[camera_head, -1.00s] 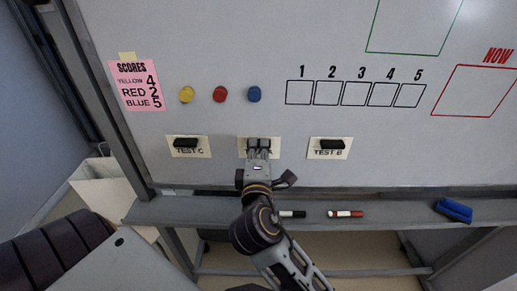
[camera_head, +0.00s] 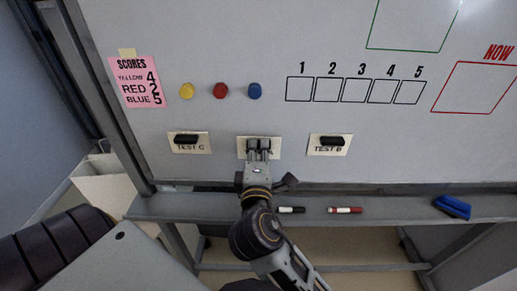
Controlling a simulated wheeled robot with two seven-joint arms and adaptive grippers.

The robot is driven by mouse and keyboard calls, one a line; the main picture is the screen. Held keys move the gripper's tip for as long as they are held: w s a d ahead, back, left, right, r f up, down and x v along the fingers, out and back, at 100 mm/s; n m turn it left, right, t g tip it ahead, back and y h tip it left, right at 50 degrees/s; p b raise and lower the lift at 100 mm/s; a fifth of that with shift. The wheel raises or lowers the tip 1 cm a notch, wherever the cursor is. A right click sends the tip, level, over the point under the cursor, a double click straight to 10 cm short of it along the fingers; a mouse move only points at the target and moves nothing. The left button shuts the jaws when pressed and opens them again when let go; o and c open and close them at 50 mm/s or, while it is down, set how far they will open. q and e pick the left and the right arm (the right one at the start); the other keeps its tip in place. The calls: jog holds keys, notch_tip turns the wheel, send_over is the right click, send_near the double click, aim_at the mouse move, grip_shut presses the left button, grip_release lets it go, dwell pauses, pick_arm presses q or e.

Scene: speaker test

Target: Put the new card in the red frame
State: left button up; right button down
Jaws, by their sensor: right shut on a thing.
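Three white cards with dark grips hang low on the whiteboard: TEST C (camera_head: 190,147) on the left, a middle card (camera_head: 276,149), and TEST B (camera_head: 328,150) on the right. My right gripper (camera_head: 259,145) is at the middle card, shut on what seems to be its grip. The fingers hide the grip and most of the label. The card looks flat against the board. The red frame (camera_head: 478,88), marked NOW, is drawn at the right, and its inside is bare where visible. My left gripper is not in view.
A green frame (camera_head: 412,27) and numbered boxes (camera_head: 355,90) are drawn higher up. Yellow (camera_head: 187,91), red (camera_head: 220,91) and blue (camera_head: 255,91) magnets sit beside a pink score sheet (camera_head: 138,84). The ledge holds markers (camera_head: 345,210) and a blue eraser (camera_head: 453,206).

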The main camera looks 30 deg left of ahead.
jog(key=shift+p+v, duration=0.35)
jog(key=shift+v, duration=2.15)
dwell(0.3)
jog(key=shift+s, duration=0.1)
dwell(0.4)
